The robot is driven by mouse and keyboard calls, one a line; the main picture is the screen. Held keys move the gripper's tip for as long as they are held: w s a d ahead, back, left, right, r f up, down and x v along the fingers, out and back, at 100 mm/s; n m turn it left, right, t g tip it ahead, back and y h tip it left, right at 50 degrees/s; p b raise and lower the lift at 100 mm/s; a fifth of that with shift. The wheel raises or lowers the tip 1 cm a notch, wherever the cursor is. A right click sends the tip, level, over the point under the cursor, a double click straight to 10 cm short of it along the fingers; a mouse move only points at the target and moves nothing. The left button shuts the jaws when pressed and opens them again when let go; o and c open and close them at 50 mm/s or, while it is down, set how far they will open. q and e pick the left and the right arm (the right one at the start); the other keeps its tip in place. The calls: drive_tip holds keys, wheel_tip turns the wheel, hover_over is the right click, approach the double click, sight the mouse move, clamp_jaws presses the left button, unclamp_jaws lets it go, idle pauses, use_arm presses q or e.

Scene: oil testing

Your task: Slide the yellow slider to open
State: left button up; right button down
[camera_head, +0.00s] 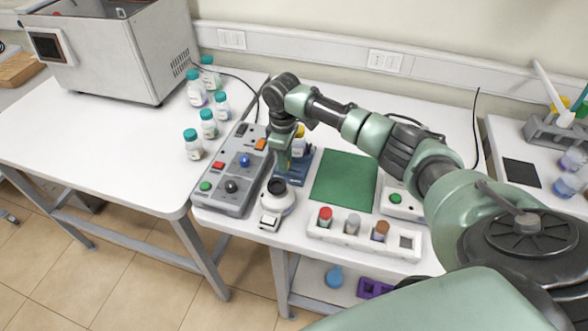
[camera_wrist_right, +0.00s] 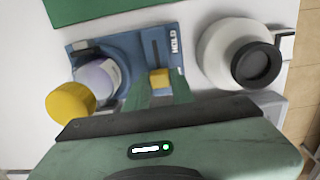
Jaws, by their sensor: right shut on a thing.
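The yellow slider (camera_wrist_right: 159,78) is a small yellow block on a blue fixture (camera_wrist_right: 102,50) marked HOLD, seen in the right wrist view. My right gripper (camera_wrist_right: 160,90) is shut on the slider, its green fingertips against it. In the head view my right gripper (camera_head: 283,162) points down over the blue fixture (camera_head: 297,172), and the slider cannot be made out there. A vial with a yellow cap (camera_wrist_right: 70,102) sits in the fixture beside the slider. My left gripper is in neither view.
A white round device with a black top (camera_head: 277,188) stands close to the fixture. A grey control panel (camera_head: 232,172) lies to its left, a green mat (camera_head: 343,178) to its right. A white rack (camera_head: 340,232) holds several vials in front. Bottles (camera_head: 192,142) stand on the left table.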

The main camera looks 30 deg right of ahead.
drive_tip(key=shift+w+a, duration=0.4)
drive_tip(key=shift+a, duration=0.05)
drive_tip(key=shift+w, duration=0.15)
drive_tip(key=c, duration=1.2)
unclamp_jaws()
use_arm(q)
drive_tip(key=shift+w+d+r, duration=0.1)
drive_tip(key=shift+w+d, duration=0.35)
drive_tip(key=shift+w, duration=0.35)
use_arm(e)
drive_tip(key=shift+w+a, duration=0.1)
drive_tip(key=shift+w, duration=0.05)
